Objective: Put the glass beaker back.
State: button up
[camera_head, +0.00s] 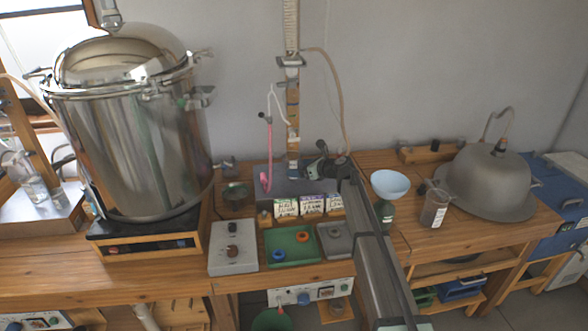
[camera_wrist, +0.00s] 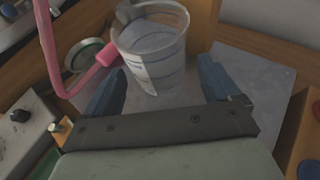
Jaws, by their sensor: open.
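The clear glass beaker (camera_wrist: 152,40), with marking lines and a pale label, stands on the grey plate (camera_wrist: 252,82) in the wrist view. My gripper (camera_wrist: 160,68) is open, with its two blue-grey fingers on either side of the beaker's near part. I cannot tell whether either finger touches it. The end of a pink tube (camera_wrist: 98,72) lies just left of the beaker. In the head view my gripper (camera_head: 325,167) is over the right part of the grey plate (camera_head: 285,185), and I cannot pick out this beaker there.
A labelled grey-brown container (camera_head: 433,208), a pale blue bowl (camera_head: 390,184) and a grey dome (camera_head: 490,178) stand to the right. A large steel pot (camera_head: 140,140) stands left. Small labelled boxes (camera_head: 310,205) and a green tray (camera_head: 290,259) sit in front of the plate.

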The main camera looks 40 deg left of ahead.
jog(key=v, duration=0.7)
jog(key=shift+d+r, duration=0.1)
jog(key=shift+d, duration=0.1)
